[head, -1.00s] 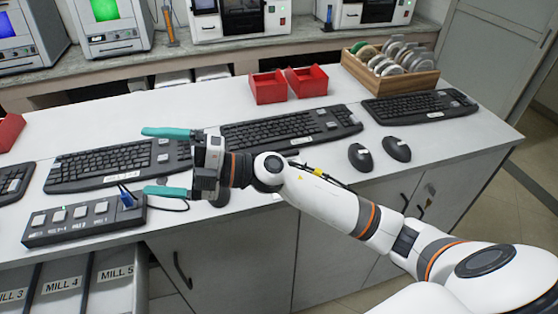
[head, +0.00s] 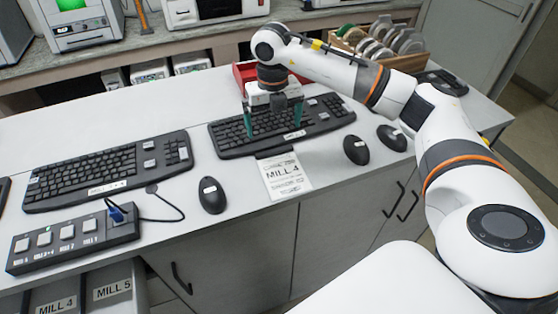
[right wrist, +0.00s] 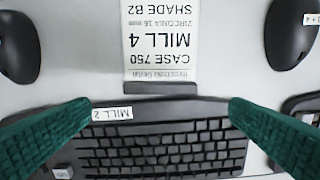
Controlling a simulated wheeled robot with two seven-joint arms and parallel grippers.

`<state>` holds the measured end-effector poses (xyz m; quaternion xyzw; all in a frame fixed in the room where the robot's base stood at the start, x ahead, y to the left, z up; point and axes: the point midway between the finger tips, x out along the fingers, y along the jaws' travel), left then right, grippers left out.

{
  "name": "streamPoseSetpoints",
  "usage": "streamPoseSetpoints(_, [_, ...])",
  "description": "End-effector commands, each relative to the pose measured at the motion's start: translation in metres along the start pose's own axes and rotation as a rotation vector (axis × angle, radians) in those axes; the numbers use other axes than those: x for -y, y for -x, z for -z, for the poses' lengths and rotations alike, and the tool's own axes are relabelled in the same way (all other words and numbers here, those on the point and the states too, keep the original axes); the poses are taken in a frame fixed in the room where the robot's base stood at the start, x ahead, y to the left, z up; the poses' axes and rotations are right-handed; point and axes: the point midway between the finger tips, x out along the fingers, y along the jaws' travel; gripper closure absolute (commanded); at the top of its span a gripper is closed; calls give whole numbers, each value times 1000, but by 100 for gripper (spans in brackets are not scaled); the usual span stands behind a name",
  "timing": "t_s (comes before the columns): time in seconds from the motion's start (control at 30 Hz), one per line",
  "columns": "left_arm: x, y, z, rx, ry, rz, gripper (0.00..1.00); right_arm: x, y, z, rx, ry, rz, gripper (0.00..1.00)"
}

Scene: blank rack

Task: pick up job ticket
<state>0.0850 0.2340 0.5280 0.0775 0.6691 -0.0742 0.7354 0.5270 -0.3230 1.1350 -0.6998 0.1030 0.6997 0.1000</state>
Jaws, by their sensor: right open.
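The job ticket (head: 284,176) is a white card with print reading MILL 4, at the front edge of the white counter. A dark strip runs along its far end, by the keyboard. In the right wrist view the ticket (right wrist: 160,45) appears upside down, with CASE 750 and SHADE B2 legible. My right gripper (head: 275,132) is open above the middle keyboard (head: 228,140), its green fingers pointing down. In the right wrist view its fingers (right wrist: 158,125) stand wide apart on either side, with nothing between them but the keyboard below. My left gripper is not in view.
Dark mice (head: 212,196) and (head: 356,149) lie either side of the ticket. A switch box (head: 75,236) with a blue plug and cable sits front left. Another keyboard (head: 108,172) lies left. A red bin (head: 245,72) and a wooden disc rack (head: 420,66) stand behind.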

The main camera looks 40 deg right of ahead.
Motion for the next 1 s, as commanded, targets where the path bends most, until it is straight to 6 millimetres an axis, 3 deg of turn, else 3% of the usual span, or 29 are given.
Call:
streamPoseSetpoints(0.13, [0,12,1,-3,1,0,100,0,-20,-1,3,1,0,0])
streamPoseSetpoints(0.37, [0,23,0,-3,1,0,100,0,-36,0,4,2,2,0])
streamPoseSetpoints(0.5, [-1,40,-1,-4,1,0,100,-1,-56,0,6,1,0,0])
streamPoseSetpoints(0.63, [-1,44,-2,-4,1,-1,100,0,-74,0,3,3,4,0])
streamPoseSetpoints(0.93, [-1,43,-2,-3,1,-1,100,0,-82,1,-1,4,5,0])
streamPoseSetpoints(1.0, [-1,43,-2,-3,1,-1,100,0,-82,1,-1,4,5,10])
